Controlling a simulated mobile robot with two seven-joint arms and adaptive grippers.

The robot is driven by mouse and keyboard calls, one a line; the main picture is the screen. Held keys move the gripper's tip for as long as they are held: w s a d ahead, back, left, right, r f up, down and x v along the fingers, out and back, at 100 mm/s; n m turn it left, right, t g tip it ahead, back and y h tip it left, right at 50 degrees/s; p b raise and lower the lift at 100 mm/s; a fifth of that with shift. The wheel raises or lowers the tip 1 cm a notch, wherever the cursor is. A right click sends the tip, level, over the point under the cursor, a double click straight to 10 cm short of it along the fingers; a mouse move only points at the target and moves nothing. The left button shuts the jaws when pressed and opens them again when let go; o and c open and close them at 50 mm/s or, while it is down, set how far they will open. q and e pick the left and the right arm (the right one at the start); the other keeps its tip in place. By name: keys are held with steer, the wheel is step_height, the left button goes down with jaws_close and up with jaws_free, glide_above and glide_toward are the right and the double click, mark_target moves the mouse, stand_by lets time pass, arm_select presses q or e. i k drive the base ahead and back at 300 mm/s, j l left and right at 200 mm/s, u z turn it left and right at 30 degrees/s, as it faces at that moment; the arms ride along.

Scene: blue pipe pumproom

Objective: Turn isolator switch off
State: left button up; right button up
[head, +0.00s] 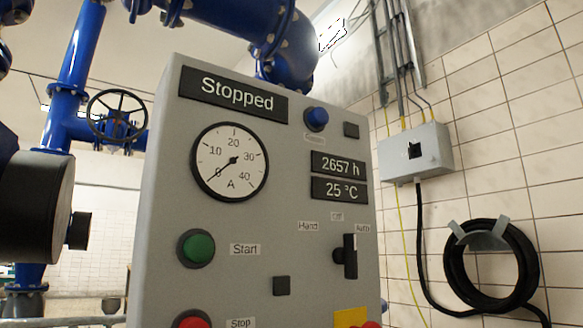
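A grey control cabinet (160,200) stands in the middle of the head view. At its bottom right edge are a yellow plate (350,317) and a bit of a red part (371,324), both cut off by the frame; this looks like a red-and-yellow isolator switch, and its position cannot be seen. Above it is a black selector switch (350,257) labelled Hand, Off and Auto; its handle stands upright. The display (232,94) reads "Stopped". Neither of my grippers is in view.
The cabinet has an ammeter (230,162) near 0, a green Start button (196,248), a red Stop button (192,320) and a blue lamp or button (316,119). Blue pipes (235,25) run behind and above. A black hose coil (455,265) hangs on the tiled wall.

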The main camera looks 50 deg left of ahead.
mark_target(413, 151)
steer(key=l+u, duration=0.2)
steer(key=u, duration=1.15)
steer(key=k+j, duration=0.05)
